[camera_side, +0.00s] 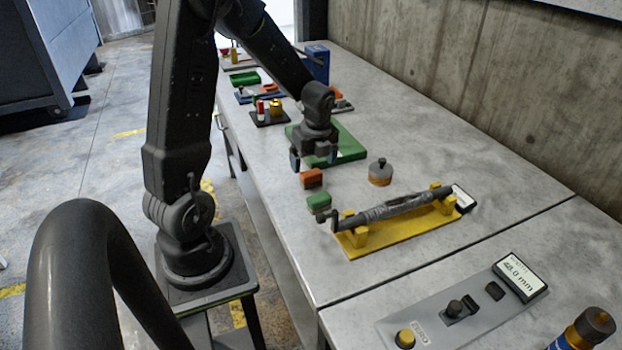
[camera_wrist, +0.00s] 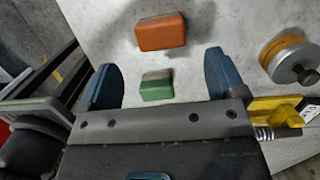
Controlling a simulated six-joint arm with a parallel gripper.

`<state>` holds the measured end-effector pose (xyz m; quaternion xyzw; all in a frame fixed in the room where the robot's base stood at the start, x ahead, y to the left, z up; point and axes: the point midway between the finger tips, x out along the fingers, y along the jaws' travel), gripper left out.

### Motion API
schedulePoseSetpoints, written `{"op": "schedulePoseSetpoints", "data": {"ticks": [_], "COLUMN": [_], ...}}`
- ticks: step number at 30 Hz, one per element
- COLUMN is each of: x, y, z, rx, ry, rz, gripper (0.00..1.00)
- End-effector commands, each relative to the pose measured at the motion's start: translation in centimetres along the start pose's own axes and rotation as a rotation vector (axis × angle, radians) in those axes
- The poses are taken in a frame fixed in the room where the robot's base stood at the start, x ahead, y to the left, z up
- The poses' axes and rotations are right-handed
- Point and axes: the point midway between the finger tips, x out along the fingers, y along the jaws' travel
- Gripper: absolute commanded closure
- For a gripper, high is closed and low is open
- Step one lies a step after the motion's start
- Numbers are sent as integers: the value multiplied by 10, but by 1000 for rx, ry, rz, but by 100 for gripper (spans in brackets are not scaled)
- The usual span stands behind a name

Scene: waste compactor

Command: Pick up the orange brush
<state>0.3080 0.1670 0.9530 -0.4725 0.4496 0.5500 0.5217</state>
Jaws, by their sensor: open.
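The orange brush (camera_side: 311,178) is a small block lying on the grey table, just below my gripper in the side view. In the wrist view the orange brush (camera_wrist: 162,32) lies beyond the fingertips, near the top edge. My gripper (camera_side: 314,162) is open and empty, pointing down above the table. In the wrist view its two blue fingers (camera_wrist: 158,70) are spread wide, with a green block (camera_wrist: 156,90) showing between them. The gripper touches neither block, as far as I can see.
The green block (camera_side: 319,203) sits close to the orange brush. A grey and yellow round weight (camera_side: 380,173) stands to the right. A yellow stand (camera_side: 393,232) holds a dark rod. A green board (camera_side: 345,145) lies behind.

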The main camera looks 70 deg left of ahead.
Motion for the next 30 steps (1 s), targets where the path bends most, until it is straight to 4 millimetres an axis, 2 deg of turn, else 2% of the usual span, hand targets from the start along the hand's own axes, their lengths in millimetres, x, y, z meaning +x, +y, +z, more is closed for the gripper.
{"op": "schedulePoseSetpoints", "data": {"ticks": [8,15,18,26,30], "x": [22,56,64,65,65], "y": [0,-2,-2,-2,-2], "z": [2,6,6,6,6], "rx": [-2,-1,-1,-2,-2], "ry": [1,1,1,0,0], "rz": [2,2,0,-2,-2], "gripper": [11,11,11,12,25]}}
